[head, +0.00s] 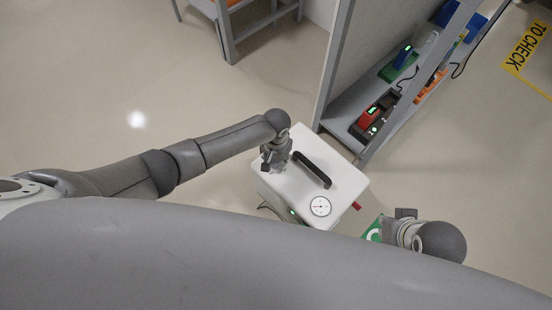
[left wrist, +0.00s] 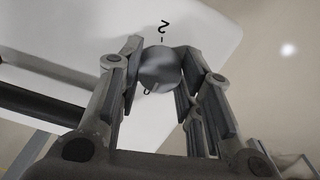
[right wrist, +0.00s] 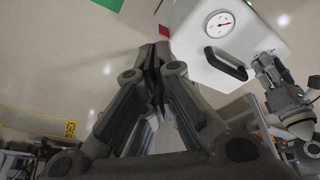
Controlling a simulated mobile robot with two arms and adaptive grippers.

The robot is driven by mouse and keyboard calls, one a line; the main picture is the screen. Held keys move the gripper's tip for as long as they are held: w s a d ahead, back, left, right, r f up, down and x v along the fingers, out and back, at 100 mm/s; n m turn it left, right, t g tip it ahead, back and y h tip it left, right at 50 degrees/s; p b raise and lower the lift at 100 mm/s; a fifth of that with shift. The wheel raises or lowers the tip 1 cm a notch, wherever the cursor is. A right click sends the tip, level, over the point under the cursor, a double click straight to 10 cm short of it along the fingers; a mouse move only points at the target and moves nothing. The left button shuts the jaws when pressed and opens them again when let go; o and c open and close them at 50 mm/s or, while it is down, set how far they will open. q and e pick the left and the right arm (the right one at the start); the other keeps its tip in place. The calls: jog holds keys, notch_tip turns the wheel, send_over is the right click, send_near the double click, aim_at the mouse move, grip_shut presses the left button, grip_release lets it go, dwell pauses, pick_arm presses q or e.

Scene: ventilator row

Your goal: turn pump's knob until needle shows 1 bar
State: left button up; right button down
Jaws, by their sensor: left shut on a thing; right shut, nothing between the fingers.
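The pump is a white box (head: 340,182) on the floor with a black handle (head: 312,169) and a round white gauge (head: 320,206) on top. My left gripper (head: 272,160) is at the pump's top, beside the handle. In the left wrist view it (left wrist: 160,75) is shut on the grey round knob (left wrist: 160,70), with marks "2" and "0" near it. My right gripper (right wrist: 153,55) is shut and empty, beside the pump.
A grey shelf (head: 340,125) with several small devices stands behind the pump at right. A green patch (head: 374,230) lies near my right gripper. A red tab (head: 357,206) sticks out of the pump's side. A yellow "TO CHECK" marking (head: 527,45) is on the floor.

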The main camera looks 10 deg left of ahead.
jog(key=shift+r, duration=0.15)
pick_arm(q)
jog(key=shift+r+m+p, duration=0.1)
jog(key=shift+m+p, duration=0.4)
jog(key=shift+m, duration=0.5)
jog(key=shift+m+p, duration=0.6)
jog(key=shift+m, duration=0.4)
jog(key=shift+m+p, duration=0.3)
jog(key=shift+m, duration=0.7)
pick_arm(e)
jog(key=x, duration=0.6)
jog(key=shift+s+a, duration=0.15)
pick_arm(q)
jog(key=o, duration=1)
jog(key=shift+o, duration=0.2)
